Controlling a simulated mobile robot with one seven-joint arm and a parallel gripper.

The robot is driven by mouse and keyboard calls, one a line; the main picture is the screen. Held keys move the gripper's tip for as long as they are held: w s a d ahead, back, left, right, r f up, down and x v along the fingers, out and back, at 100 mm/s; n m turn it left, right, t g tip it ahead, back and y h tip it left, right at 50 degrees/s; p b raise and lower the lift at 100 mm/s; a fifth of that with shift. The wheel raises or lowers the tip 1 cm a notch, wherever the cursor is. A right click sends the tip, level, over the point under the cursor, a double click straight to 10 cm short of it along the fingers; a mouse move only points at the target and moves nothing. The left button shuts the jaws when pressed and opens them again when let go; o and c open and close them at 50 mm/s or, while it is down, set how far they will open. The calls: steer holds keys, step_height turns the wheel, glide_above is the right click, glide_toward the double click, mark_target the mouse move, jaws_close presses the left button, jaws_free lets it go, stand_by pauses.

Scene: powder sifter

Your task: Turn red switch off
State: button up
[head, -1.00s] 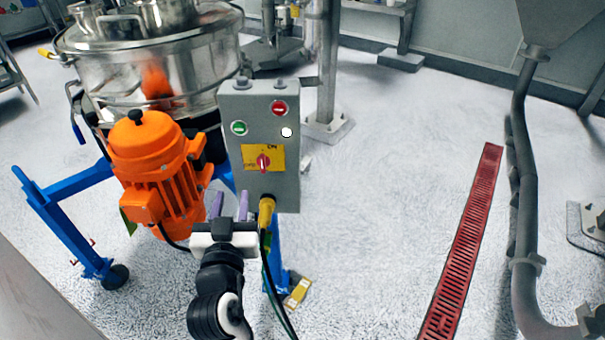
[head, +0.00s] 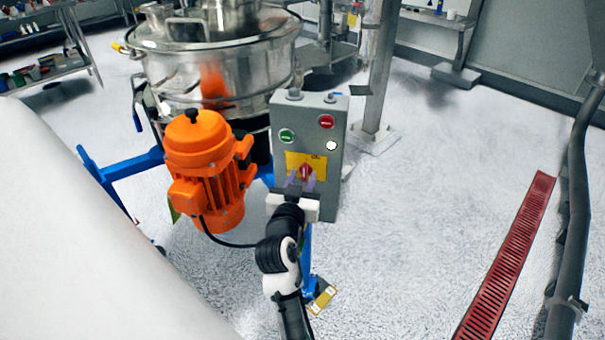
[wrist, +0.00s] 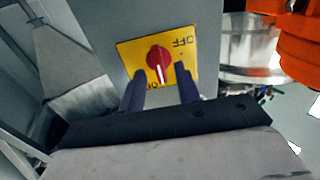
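The red switch (head: 305,171) is a rotary knob on a yellow plate (head: 319,160) on the front of a grey control box (head: 330,204). In the wrist view the knob (wrist: 158,60) appears upside down, its white mark pointing towards the partly hidden ON lettering; OFF is at the plate's upper right. My gripper (head: 301,181) is open in front of the plate. In the wrist view its two purple fingers (wrist: 160,78) stand apart, one to each side of the knob's lower part. I see no contact with the knob.
A green button (head: 286,136), a red button (head: 326,121) and a white lamp (head: 331,146) sit above the plate. An orange motor (head: 208,165) and a steel sifter (head: 215,65) stand left of the box. Open floor lies to the right, with a red grate (head: 510,250).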

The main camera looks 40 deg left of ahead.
steer(key=shift+w+a, duration=0.25)
steer(key=shift+w, duration=0.2)
jaws_close()
